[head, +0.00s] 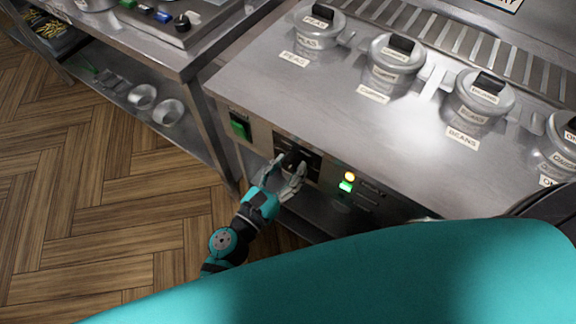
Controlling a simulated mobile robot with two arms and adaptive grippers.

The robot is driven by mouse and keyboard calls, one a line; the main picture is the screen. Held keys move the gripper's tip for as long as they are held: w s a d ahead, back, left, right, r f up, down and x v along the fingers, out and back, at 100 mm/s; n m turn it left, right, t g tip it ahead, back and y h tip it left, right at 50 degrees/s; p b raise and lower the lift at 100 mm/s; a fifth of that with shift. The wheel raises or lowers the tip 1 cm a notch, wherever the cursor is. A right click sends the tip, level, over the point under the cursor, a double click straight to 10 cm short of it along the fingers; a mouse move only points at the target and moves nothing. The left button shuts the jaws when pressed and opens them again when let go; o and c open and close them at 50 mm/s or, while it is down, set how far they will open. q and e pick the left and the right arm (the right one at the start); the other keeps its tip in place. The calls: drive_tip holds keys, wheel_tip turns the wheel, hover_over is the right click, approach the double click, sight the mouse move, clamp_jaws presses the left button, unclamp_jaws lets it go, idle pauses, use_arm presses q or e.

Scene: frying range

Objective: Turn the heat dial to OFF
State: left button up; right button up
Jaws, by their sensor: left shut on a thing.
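The heat dial (291,158) is a dark knob on a black plate on the front panel of the steel counter. My left gripper (290,164) comes up from below, with one finger on each side of the dial, and is shut on it. The fingers hide part of the dial and the plate, and I cannot read which mark the dial points to. My right gripper is not in view.
A green switch (240,126) is left of the dial. An amber lamp (350,176) and a green lamp (346,187) glow to its right. Several labelled lidded pots, one marked PEAS (319,22), stand on the counter (290,85). My teal arm covers the lower right.

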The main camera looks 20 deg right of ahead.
use_arm(q)
drive_tip(key=n+p, duration=0.1)
drive_tip(key=n, duration=0.5)
drive_tip(key=shift+r, duration=0.1)
drive_tip(key=n+p, duration=0.1)
drive_tip(key=n, duration=0.4)
drive_tip(key=shift+r+p, duration=0.1)
drive_tip(key=shift+p, duration=0.3)
drive_tip(key=n+p, duration=0.1)
drive_tip(key=n, duration=0.4)
drive_tip(key=shift+p, duration=0.4)
drive_tip(key=n+p, duration=0.1)
drive_tip(key=n, duration=0.5)
drive_tip(key=shift+p, duration=0.4)
drive_tip(key=shift+s+n, duration=0.1)
drive_tip(key=shift+n, duration=0.2)
drive_tip(key=o, duration=1.1)
drive_tip(key=shift+o, duration=0.2)
drive_tip(key=v, duration=1.2)
